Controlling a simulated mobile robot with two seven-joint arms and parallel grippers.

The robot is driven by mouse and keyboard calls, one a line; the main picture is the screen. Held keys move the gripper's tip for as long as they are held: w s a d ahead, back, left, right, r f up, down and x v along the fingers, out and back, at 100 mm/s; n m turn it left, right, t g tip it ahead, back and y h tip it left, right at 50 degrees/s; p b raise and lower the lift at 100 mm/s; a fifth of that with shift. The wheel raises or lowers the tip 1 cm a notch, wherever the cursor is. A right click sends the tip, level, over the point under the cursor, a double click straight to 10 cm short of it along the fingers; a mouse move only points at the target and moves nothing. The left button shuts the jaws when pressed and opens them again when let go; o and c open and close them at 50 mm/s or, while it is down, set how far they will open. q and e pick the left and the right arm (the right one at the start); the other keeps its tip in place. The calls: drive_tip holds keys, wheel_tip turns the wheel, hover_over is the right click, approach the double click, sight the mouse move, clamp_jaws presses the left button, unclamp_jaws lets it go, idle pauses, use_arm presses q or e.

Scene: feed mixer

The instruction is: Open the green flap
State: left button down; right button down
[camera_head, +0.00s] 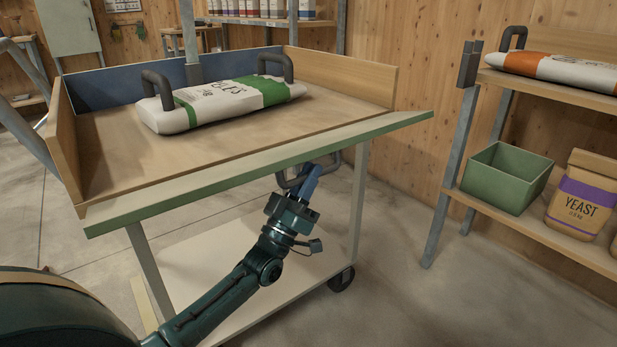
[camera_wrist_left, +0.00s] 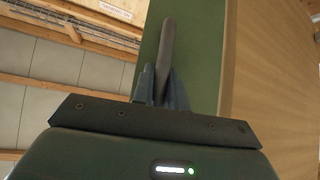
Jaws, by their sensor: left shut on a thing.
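The green flap (camera_head: 270,165) runs along the front of the cart's wooden top. Its pale face is turned up and its green edge faces me, so it leans outward rather than standing upright. Its grey handle (camera_head: 331,166) shows below the edge. My left gripper (camera_head: 308,180) is under the flap, shut on this handle. In the left wrist view the fingers (camera_wrist_left: 162,88) close around the handle (camera_wrist_left: 167,45), against the flap's green face (camera_wrist_left: 206,45). My right gripper is out of view.
A white sack with green bands (camera_head: 225,102) lies on the cart, between grey handles. The cart's lower shelf (camera_head: 255,270) is under my arm. At right, a wooden rack holds a green bin (camera_head: 507,178) and a yeast bag (camera_head: 583,195). The floor between is clear.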

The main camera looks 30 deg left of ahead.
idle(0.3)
use_arm(q)
drive_tip(key=c, duration=1.4)
unclamp_jaws()
drive_tip(key=p+v, duration=0.1)
drive_tip(key=v, duration=1.2)
drive_tip(key=shift+p, duration=0.4)
drive_tip(key=shift+f, duration=0.15)
drive_tip(key=shift+c, duration=0.5)
